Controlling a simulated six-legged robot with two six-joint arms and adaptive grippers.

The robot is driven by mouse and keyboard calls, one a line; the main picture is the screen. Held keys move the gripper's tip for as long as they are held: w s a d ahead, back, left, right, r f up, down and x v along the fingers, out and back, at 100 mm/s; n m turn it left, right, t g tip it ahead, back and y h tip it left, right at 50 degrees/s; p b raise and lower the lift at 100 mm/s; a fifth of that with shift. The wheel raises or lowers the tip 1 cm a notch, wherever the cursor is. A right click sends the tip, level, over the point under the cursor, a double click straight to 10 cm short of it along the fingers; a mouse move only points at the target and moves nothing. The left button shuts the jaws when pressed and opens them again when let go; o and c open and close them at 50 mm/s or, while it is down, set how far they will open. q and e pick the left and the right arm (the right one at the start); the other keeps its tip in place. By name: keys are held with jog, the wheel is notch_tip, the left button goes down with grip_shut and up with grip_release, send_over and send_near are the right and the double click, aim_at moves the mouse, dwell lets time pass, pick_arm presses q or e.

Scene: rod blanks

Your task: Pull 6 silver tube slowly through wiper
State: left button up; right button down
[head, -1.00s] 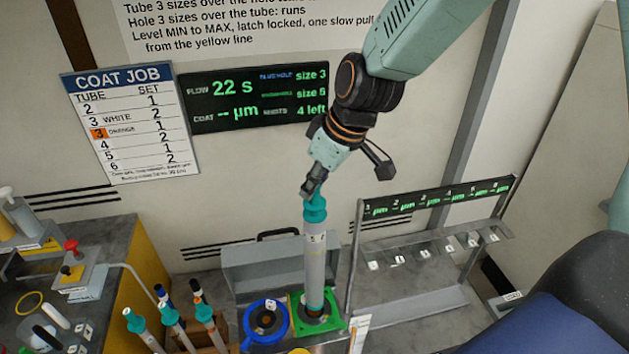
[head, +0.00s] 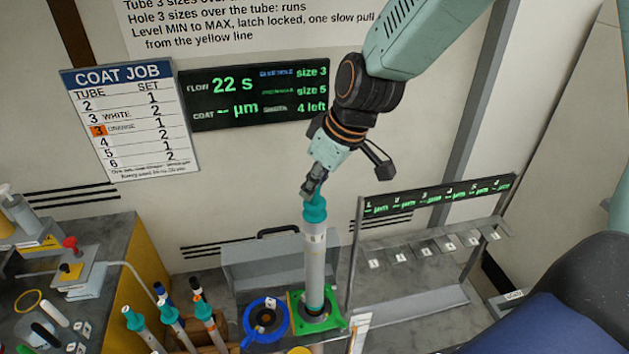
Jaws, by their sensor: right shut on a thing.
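A silver tube (head: 315,258) with a teal cap stands upright, its lower end in the dark opening of the green wiper (head: 335,322). My right gripper (head: 314,190) is shut on the teal cap at the tube's top. A blue wiper ring (head: 265,318) lies just left of the green one. Several more tubes, some teal-capped (head: 168,312), lean in a wooden rack (head: 210,340) at the lower left. My left gripper is not in view.
A side bench (head: 115,250) with a red-knobbed device (head: 70,250) stands at left. A grey case (head: 270,262) is behind the wipers. A slotted rack (head: 430,245) with a green-lettered display stands to the right. The wall display (head: 255,95) reads 22 s.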

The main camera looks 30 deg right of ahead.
aim_at(320, 197)
jog(key=shift+f+b, duration=0.85)
jog(key=shift+f, duration=0.1)
dwell(0.4)
jog(key=shift+f+b, duration=1.55)
jog(key=shift+f, duration=0.35)
jog(key=shift+f+b, duration=3.7)
jog(key=shift+f, duration=0.3)
jog(key=shift+f+b, duration=1.4)
jog(key=shift+f, duration=0.1)
jog(key=shift+f+b, duration=3.4)
jog(key=shift+f, duration=0.15)
